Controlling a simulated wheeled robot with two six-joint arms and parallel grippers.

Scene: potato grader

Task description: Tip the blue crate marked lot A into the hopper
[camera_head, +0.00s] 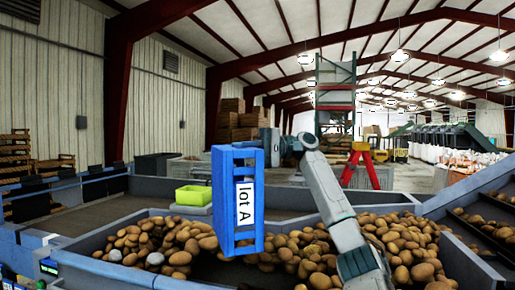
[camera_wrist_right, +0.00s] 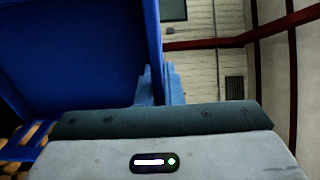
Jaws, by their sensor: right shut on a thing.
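The blue crate (camera_head: 217,200) with the white "lot A" label hangs in the air, tipped up on end, above the grey hopper (camera_head: 75,262). Potatoes lie in the hopper below and to both sides of it. My right gripper (camera_head: 268,146) is shut on the crate's upper right edge. In the right wrist view the crate's blue wall (camera_wrist_right: 75,55) fills the upper left, and the fingers (camera_wrist_right: 165,88) are at its edge. Whether any potatoes remain inside the crate cannot be seen. My left gripper is not in view.
A small lime-green bin (camera_head: 193,195) stands behind the crate to the left. A red stand (camera_head: 363,165) and stacked wooden boxes (camera_head: 238,122) are farther back. A sloping conveyor with potatoes (camera_head: 490,222) is at the right. The air left of the crate looks clear.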

